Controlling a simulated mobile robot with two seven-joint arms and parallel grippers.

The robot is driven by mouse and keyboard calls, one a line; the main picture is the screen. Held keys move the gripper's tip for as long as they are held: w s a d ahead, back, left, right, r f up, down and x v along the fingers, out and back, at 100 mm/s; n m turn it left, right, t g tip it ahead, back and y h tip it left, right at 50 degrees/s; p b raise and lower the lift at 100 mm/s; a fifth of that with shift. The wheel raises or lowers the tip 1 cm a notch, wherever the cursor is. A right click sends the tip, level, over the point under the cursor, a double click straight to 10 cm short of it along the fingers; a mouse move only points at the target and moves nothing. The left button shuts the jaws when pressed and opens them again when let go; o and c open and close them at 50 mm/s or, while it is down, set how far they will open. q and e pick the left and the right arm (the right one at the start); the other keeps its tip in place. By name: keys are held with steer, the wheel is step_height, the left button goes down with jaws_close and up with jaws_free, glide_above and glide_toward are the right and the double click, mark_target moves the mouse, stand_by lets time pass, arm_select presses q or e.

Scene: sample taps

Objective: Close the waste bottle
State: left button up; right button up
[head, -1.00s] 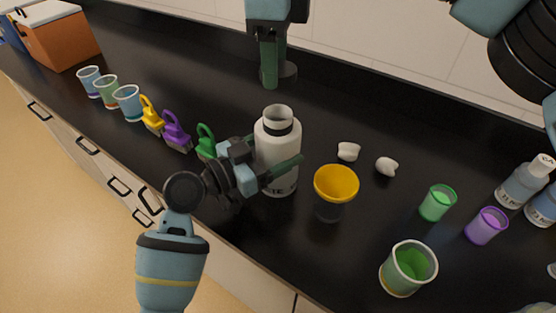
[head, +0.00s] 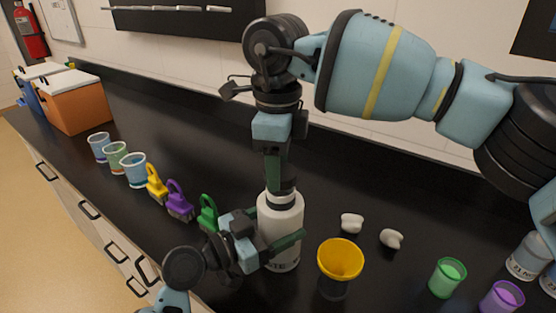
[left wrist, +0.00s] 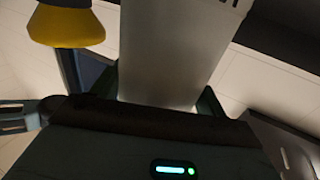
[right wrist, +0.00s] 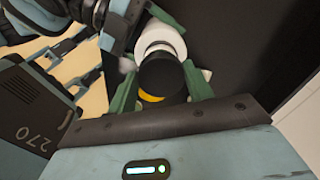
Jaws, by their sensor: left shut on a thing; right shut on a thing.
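The white waste bottle (head: 279,225) stands upright on the black bench, its label partly hidden. My left gripper (head: 268,238) is shut around its body; the bottle also fills the middle of the left wrist view (left wrist: 170,50). My right gripper (head: 280,178) points down directly over the bottle's neck. It is shut on a dark round cap (right wrist: 162,74), which lines up roughly with the white bottle (right wrist: 158,38) in the right wrist view. The fingers hide much of the cap in the head view, and I cannot tell whether it touches the neck.
A yellow funnel (head: 340,258) on a dark holder stands close right of the bottle. Two white lumps (head: 352,222), a green cup (head: 447,277) and a purple cup (head: 501,298) lie right.

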steer(key=shift+f, duration=0.1)
steer(key=shift+f, duration=0.8)
steer(key=shift+f, duration=0.6)
stand_by(0.3)
